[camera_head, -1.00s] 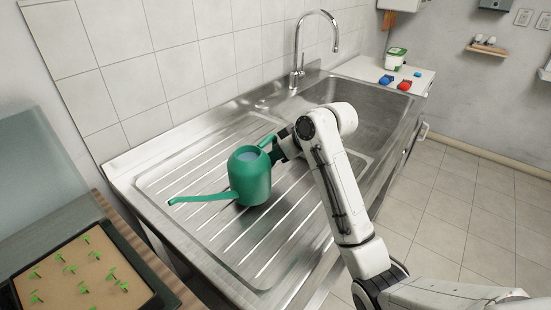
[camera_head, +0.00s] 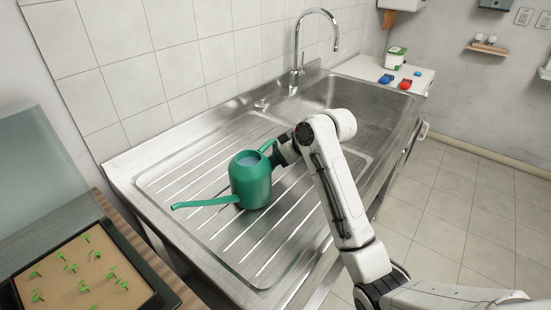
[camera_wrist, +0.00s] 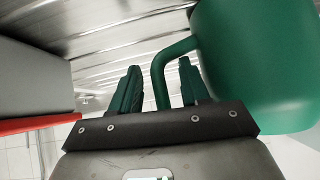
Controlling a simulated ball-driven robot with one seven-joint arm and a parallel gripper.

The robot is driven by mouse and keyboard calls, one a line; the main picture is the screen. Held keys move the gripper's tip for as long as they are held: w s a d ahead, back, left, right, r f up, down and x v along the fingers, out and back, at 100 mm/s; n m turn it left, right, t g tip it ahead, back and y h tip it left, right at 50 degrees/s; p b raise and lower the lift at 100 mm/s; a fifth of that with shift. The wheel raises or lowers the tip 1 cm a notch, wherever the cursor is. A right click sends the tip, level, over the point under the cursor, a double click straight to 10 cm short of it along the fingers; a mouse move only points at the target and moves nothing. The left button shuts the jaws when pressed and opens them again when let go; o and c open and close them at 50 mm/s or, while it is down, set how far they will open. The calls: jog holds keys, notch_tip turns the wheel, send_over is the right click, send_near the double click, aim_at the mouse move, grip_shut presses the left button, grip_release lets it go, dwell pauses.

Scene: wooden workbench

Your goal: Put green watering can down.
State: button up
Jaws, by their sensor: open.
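The green watering can (camera_head: 251,183) stands upright on the ribbed steel drainboard (camera_head: 215,240), its long spout pointing left. Its body also fills the upper right of the wrist view (camera_wrist: 268,70). My gripper (camera_wrist: 157,82) is open, with one finger on each side of the can's green handle (camera_wrist: 160,72). In the wrist view there is a gap between the left finger and the handle. In the head view my gripper is at the can's right side, and its fingers are mostly hidden behind my arm and the handle.
The sink basin (camera_head: 372,115) and a tall faucet (camera_head: 298,50) lie behind my arm. A seedling tray (camera_head: 75,275) is at the lower left. A white counter (camera_head: 352,68) at the back holds a tub (camera_head: 396,58) and small blue and red items. The drainboard is clear around the can.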

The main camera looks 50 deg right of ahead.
jog(key=shift+s+r, duration=0.3)
jog(key=shift+r, duration=0.2)
jog(key=v, duration=1.1)
jog(key=shift+d, duration=0.1)
jog(key=shift+c, duration=0.4)
dwell(0.5)
